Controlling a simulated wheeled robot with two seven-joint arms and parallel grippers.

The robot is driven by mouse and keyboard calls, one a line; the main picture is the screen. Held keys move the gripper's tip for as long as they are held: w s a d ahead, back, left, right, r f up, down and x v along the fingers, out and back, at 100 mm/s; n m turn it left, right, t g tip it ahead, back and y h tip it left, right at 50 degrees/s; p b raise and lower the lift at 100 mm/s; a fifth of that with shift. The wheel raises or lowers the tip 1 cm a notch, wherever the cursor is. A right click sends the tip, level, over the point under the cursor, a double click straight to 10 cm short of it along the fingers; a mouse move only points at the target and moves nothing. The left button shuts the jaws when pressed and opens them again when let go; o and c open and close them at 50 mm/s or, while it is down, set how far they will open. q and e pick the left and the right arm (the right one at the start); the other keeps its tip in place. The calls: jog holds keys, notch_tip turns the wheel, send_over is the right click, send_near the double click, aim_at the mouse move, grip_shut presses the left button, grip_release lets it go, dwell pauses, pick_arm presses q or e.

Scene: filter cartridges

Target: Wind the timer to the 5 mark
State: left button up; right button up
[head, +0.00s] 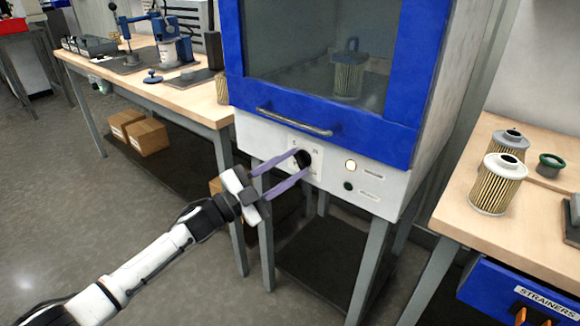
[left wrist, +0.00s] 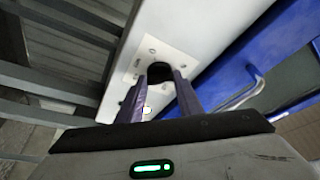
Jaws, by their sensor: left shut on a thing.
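The timer knob (head: 302,158) is a black round knob on a light plate on the white front panel of the blue and white cabinet. It also shows in the left wrist view (left wrist: 159,73). My left gripper (head: 296,163) reaches it from the lower left, its two purple fingers shut on the knob from either side. In the left wrist view the fingers (left wrist: 160,82) end at the knob. The dial marks are too small to read, and the knob's pointer cannot be made out. My right gripper is not in view.
Right of the knob are a lit round lamp (head: 350,166) and a dark button (head: 348,186). The blue door (head: 340,130) with its bar handle (head: 294,122) is shut above; a filter cartridge (head: 347,76) stands behind its window. Workbenches flank the cabinet.

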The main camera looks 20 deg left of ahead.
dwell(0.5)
pick_arm(q)
jog(key=o, duration=1.1)
jog(key=v, duration=1)
jog(key=shift+s+a, duration=0.15)
jog(key=s+d+f+n+g+y+p, duration=0.2)
jog(key=s+f+n, duration=0.3)
jog(key=s, duration=0.4)
jog(key=s+d+f+n+g+y+p, duration=0.3)
jog(key=s+d+f+n+y, duration=0.1)
jog(key=s+f, duration=0.4)
jog(key=s+d+f+n+g+y+p, duration=0.2)
jog(key=s+f+n, duration=0.4)
jog(key=s, duration=0.4)
jog(key=shift+s+d+f+n+g+y+p, duration=0.1)
jog(key=shift+d+n+g+y+p, duration=0.1)
jog(key=shift+d+n+y+p, duration=0.3)
jog(key=shift+d+f+n+g+y+p, duration=0.1)
jog(key=shift+d+f+g+y+p, duration=0.15)
jog(key=shift+d+y, duration=0.45)
